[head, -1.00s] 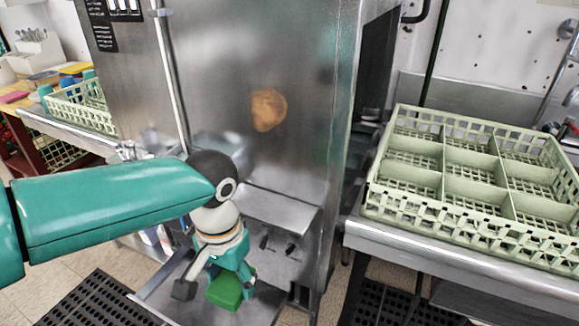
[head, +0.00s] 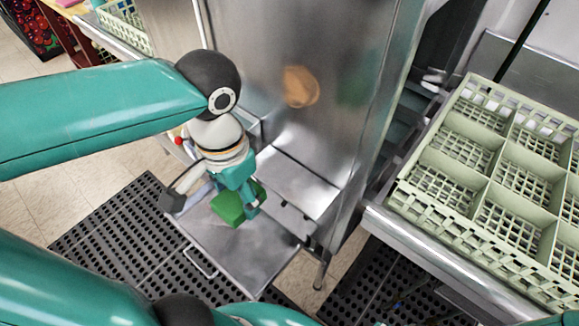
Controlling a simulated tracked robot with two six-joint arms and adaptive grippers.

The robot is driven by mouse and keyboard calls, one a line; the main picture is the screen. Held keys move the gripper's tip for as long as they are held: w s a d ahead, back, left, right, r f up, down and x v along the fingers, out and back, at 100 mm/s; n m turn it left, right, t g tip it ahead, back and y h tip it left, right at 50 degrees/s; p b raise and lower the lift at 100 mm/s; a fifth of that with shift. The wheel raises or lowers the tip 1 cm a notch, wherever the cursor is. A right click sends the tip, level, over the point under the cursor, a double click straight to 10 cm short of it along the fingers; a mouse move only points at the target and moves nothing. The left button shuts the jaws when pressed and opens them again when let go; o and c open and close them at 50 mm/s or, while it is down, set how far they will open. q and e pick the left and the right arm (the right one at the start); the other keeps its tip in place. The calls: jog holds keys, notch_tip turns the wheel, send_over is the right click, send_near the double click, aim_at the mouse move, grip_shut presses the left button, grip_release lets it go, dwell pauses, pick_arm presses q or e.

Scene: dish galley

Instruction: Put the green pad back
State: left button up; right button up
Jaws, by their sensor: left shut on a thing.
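The green pad (head: 228,208) is a small bright green block, held in my left gripper (head: 246,200) in the middle of the head view. My left gripper is shut on it, and its fingers hide part of the pad's right side. Gripper and pad show in front of the steel machine, over a flat steel surface (head: 240,262) with a bar handle at its front edge. I cannot tell how high the pad is above that surface. My right gripper is not in view.
A steel machine (head: 335,120) with a round brown mark stands behind the gripper; a steel ledge (head: 305,185) juts from it. A pale green dish rack (head: 450,205) sits on the right counter (head: 405,235). Black perforated mats (head: 105,235) cover part of the floor.

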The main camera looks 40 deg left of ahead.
pick_arm(q)
jog(key=p, duration=0.3)
send_near(287, 182)
jog(key=shift+s+f, duration=0.2)
jog(key=shift+f, duration=0.75)
notch_tip(287, 182, down, 3)
jog(key=shift+f, duration=0.15)
jog(key=shift+w+f, duration=0.2)
jog(key=shift+f, duration=0.5)
jog(key=shift+f, duration=0.15)
jog(key=o, duration=1.2)
